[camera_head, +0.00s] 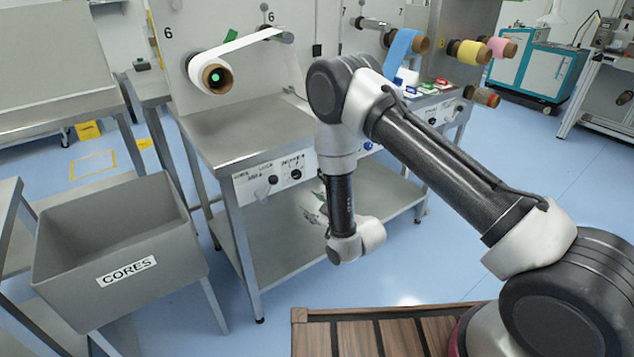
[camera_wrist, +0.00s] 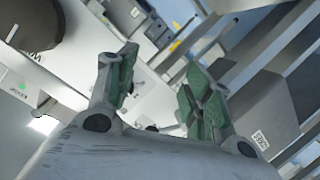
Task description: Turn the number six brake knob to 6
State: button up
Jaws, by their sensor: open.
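The number 6 station's front panel (camera_head: 253,184) is white, with two small dark knobs. The left knob (camera_head: 272,180) and the right knob (camera_head: 296,174) sit below labels too small to read surely, so I cannot tell which is the brake knob. My gripper (camera_head: 314,209) is just right of and below these knobs, partly hidden by my arm. In the wrist view my gripper (camera_wrist: 160,95) has its two green-padded fingers apart with nothing between them. A large dark round knob (camera_wrist: 36,25) shows close at the upper left there, outside the fingers; its setting is not readable.
A grey bin marked CORES (camera_head: 120,235) stands left of the station and shows in the wrist view (camera_wrist: 265,110). A white roll (camera_head: 212,72) hangs above the steel table (camera_head: 240,135). A lower shelf (camera_head: 275,235) lies under the panel. A blue knob (camera_head: 368,145) is farther right.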

aim_at(298, 175)
notch_tip(298, 175, up, 6)
jog(key=w+n+t+y, duration=0.1)
jog(key=t+y, duration=0.1)
jog(key=t, duration=0.1)
jog(key=x, duration=0.7)
jog(key=shift+w+a+f, duration=0.2)
jog(key=shift+w+a, duration=0.05)
jog(key=shift+a, duration=0.1)
jog(key=c, duration=1)
